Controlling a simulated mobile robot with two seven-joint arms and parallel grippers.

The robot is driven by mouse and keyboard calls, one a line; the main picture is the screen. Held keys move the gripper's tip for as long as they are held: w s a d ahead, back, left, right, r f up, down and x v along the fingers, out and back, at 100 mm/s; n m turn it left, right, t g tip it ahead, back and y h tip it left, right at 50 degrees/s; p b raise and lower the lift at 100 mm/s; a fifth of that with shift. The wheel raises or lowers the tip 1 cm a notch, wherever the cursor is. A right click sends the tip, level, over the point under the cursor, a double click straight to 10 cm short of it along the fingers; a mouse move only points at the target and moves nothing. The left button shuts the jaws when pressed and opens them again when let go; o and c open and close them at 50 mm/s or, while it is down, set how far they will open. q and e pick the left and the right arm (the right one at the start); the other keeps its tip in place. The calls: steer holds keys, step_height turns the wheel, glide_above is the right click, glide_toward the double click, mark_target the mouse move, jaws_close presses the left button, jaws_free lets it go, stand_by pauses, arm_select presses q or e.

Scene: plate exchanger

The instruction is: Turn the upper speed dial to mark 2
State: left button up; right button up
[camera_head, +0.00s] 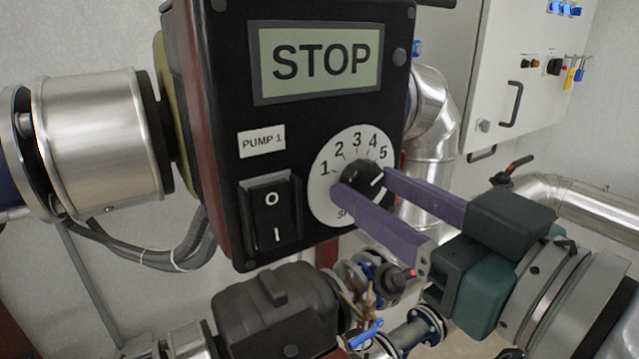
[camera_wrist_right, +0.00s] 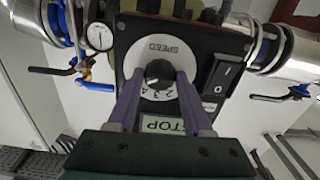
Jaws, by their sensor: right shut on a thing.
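The upper speed dial shows in the head view as a white round plate (camera_head: 324,166) marked 1 to 5, with a black knob (camera_head: 362,176) at its centre. A short white line on the knob points to the upper right, roughly toward the 5 side; the exact mark is hard to tell. My right gripper (camera_head: 364,190) has its purple fingers on either side of the knob and is shut on it. The right wrist view shows the knob (camera_wrist_right: 158,72) upside down between the fingertips (camera_wrist_right: 160,78). My left gripper is not in view.
The black control box (camera_head: 215,130) carries a display (camera_head: 318,62) reading STOP, a PUMP 1 label (camera_head: 262,141) and a rocker switch (camera_head: 270,213) left of the dial. A dark pump motor (camera_head: 275,305) and valves sit below. A grey cabinet (camera_head: 530,50) stands at the right.

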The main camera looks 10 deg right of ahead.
jaws_close()
steer(key=shift+n, duration=0.4)
steer(key=n+p, duration=0.1)
steer(key=n, duration=0.2)
steer(key=shift+n, duration=0.3)
steer(key=n, duration=0.4)
steer(key=shift+n, duration=0.3)
steer(key=n, duration=0.4)
steer(key=shift+n, duration=2.4)
